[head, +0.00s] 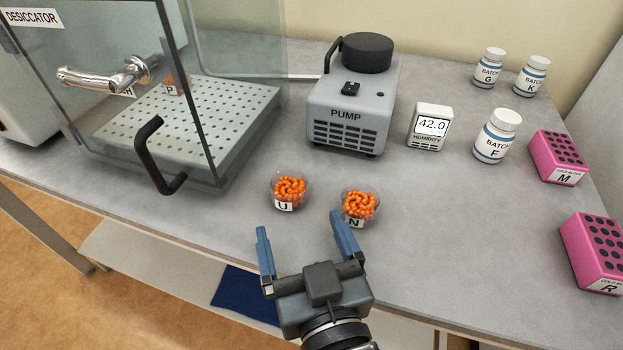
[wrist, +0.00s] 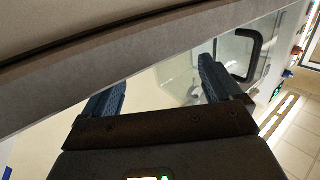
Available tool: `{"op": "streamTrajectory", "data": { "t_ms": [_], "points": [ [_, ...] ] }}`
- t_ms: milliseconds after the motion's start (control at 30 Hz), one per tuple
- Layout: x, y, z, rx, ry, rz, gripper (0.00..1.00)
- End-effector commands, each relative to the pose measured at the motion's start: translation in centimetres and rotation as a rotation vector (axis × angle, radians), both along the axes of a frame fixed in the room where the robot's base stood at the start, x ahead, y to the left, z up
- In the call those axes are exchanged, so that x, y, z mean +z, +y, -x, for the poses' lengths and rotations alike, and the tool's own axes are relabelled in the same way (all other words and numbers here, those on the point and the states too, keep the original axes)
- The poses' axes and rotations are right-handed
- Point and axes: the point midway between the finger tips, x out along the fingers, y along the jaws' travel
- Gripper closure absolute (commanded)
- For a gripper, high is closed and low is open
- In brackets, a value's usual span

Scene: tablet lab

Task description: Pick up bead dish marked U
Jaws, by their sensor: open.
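The bead dish marked U (head: 289,190) is a small clear bowl of orange beads with a white label. It stands on the grey bench in the head view. The dish marked N (head: 360,206) looks alike and stands to its right. My gripper (head: 303,235) is open and empty, in front of the two dishes near the bench's front edge. Its left finger is below dish U in the picture, and its right finger overlaps the edge of dish N. In the wrist view my open gripper (wrist: 160,85) shows both blue fingers, with no dish recognisable between them.
A glass desiccator (head: 200,130) with a black handle (head: 155,160) stands at left. The pump (head: 352,105), humidity meter (head: 431,125), bottle F (head: 495,140) and pink racks M (head: 558,157) and R (head: 597,250) stand behind and right. Bench right of dish N is clear.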

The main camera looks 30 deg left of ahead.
Motion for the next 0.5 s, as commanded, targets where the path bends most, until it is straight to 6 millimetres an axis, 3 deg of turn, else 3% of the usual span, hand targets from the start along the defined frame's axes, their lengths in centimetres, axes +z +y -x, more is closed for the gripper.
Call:
{"op": "streamTrajectory", "data": {
  "t_ms": [500],
  "points": [
    [-0.2,4.3,-4.1,-0.002,-0.006,0.001,0.08]
  ]
}}
